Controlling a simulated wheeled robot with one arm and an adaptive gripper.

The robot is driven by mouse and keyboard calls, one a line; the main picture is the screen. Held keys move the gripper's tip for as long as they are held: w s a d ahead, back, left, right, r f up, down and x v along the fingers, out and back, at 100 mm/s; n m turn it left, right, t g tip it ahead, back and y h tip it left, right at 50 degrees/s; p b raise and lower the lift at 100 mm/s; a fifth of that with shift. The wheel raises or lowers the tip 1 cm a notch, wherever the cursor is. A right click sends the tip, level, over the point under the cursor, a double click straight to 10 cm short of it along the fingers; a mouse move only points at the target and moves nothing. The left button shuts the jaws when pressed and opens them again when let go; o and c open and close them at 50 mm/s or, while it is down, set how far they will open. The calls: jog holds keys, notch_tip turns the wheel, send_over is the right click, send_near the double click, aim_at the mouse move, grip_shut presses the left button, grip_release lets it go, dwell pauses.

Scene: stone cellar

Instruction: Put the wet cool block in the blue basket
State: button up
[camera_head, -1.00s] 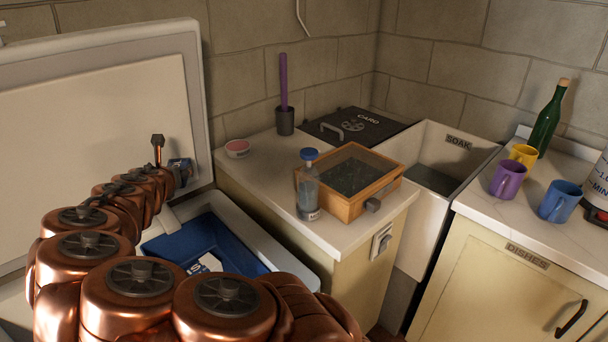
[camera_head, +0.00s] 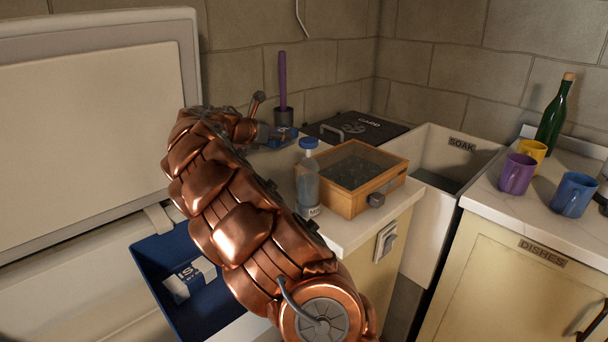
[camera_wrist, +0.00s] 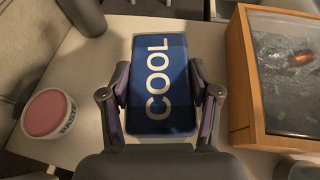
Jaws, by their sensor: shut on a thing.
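A blue block (camera_wrist: 158,85) with white letters "COOL" sits between the two fingers of my gripper (camera_wrist: 160,104) in the wrist view, and the gripper is shut on it. In the head view my gripper (camera_head: 272,134) is at the counter's back left, with the blue block (camera_head: 287,136) partly showing beyond it. Whether the block touches the counter, and whether it is wet, I cannot tell. The blue basket (camera_head: 160,250) is at the lower left, inside the open white chest, with a white lettered pack (camera_head: 190,278) in it. My arm hides its right part.
A wood-framed glass box (camera_head: 350,178) and a blue-capped bottle (camera_head: 308,185) stand on the counter, right of my arm. A purple-handled thing in a dark cup (camera_head: 284,116) stands behind. A pink-topped tub (camera_wrist: 48,114) is left of the block. The chest's raised lid (camera_head: 90,120) stands left.

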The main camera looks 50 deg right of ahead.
jog(key=s+d+m+g+b, duration=0.1)
jog(key=s+d+m+g, duration=0.1)
jog(key=s+d, duration=0.3)
notch_tip(320, 180, down, 9)
jog(key=shift+w+d+b, duration=0.15)
jog(key=shift+b, duration=0.5)
jog(key=o, duration=1.3)
jog(key=shift+f, duration=0.1)
